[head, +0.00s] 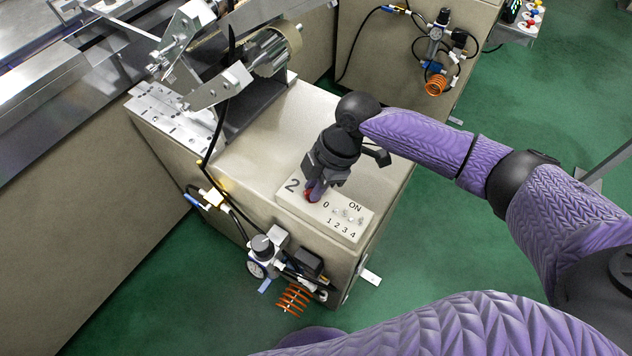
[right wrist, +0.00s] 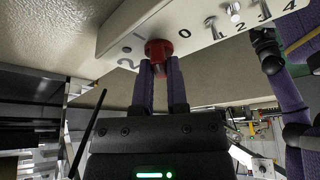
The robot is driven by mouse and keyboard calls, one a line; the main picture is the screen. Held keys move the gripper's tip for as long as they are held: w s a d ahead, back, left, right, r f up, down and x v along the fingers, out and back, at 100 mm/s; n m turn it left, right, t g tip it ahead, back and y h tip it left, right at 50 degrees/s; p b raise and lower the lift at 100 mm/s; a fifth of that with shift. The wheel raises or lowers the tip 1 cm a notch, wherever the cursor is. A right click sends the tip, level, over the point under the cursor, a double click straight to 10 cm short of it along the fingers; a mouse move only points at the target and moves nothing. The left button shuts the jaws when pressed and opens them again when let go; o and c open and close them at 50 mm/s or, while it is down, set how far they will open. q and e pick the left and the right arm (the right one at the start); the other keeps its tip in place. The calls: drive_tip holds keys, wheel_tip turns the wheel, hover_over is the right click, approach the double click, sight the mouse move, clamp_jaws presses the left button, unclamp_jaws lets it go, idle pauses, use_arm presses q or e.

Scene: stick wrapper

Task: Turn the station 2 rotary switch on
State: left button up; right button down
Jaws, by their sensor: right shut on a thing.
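The station 2 switch panel (head: 342,222) is a pale box on the near corner of the machine top, marked 2, 0, ON and 1 to 4. Its red rotary switch (head: 311,196) sits beside the 2 and is partly hidden by my right gripper (head: 316,190). In the right wrist view the red switch (right wrist: 158,50) is between the two purple fingertips of my right gripper (right wrist: 160,68), which are shut on it. The pointer position of the switch cannot be told. My left gripper is not in view.
Small metal toggles (head: 347,214) stand on the panel right of the red switch. A pneumatic unit with an orange coil (head: 294,298) hangs on the front of the machine (head: 262,150). Metal brackets and a roller (head: 272,48) stand behind.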

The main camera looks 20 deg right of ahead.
drive_tip(key=n+g, duration=0.1)
drive_tip(key=n, duration=0.1)
drive_tip(key=n+b, duration=0.1)
drive_tip(key=n, duration=0.1)
drive_tip(key=shift+a+f+n+g+h, duration=0.1)
drive_tip(key=shift+n+g+h, duration=0.2)
drive_tip(key=shift+n+g, duration=0.1)
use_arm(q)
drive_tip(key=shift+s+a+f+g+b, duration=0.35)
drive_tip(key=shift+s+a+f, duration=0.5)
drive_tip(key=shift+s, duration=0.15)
use_arm(e)
drive_tip(key=shift+n+g, duration=0.3)
drive_tip(key=shift+n, duration=0.3)
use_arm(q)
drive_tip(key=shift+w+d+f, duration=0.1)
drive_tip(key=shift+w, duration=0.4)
use_arm(e)
drive_tip(key=shift+n, duration=0.3)
